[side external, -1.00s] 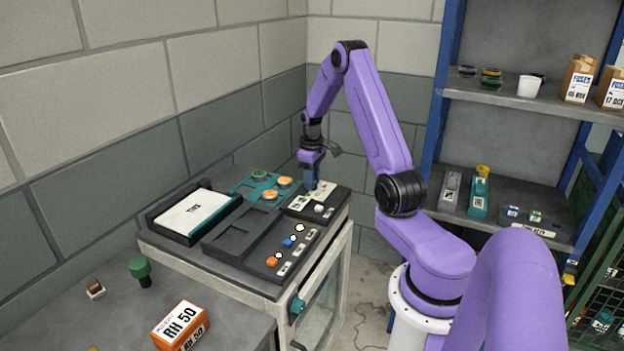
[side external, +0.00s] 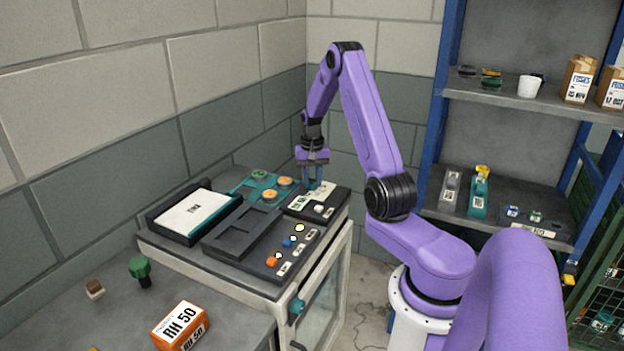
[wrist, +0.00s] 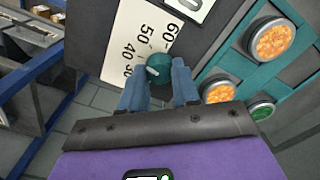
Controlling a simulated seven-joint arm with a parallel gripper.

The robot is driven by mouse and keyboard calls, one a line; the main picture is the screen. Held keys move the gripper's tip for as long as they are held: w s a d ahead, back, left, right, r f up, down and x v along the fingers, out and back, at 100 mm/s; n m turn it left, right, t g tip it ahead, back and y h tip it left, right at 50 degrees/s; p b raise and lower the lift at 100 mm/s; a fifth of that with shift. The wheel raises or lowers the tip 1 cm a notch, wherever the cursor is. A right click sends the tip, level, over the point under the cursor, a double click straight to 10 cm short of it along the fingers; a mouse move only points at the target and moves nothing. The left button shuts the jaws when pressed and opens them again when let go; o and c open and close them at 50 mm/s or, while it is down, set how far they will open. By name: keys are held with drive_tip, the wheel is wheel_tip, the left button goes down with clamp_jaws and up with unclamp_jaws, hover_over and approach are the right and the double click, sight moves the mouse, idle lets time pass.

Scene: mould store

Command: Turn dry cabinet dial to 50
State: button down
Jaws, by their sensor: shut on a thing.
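The teal dial (wrist: 160,60) sits beside a cream scale plate (wrist: 125,18) with 30, 40, 50 and 60 visible. My gripper (wrist: 160,71) is shut on the dial, with one blue finger at each side of it. The dial's pale pointer mark faces left, toward the 30 to 40 side; its exact reading is too small to tell. In the side external view my gripper (side external: 314,186) points down at the panel on top of the dry cabinet (side external: 230,272), by the scale plate (side external: 327,190). The dial is hidden there by the fingers.
Orange and green round lamps (wrist: 272,40) stand on a teal panel close to my gripper. A panel with coloured knobs (side external: 288,243) and a black tray (side external: 195,213) share the cabinet top. An orange RH 50 box (side external: 180,325) lies on the front bench. Shelves (side external: 500,100) stand at right.

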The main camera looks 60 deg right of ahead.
sight(312, 182)
drive_tip(key=m, duration=0.6)
drive_tip(key=shift+r, duration=0.1)
idle(0.5)
drive_tip(key=c, duration=0.8)
unclamp_jaws()
wheel_tip(312, 182, up, 17)
drive_tip(key=shift+r, duration=0.2)
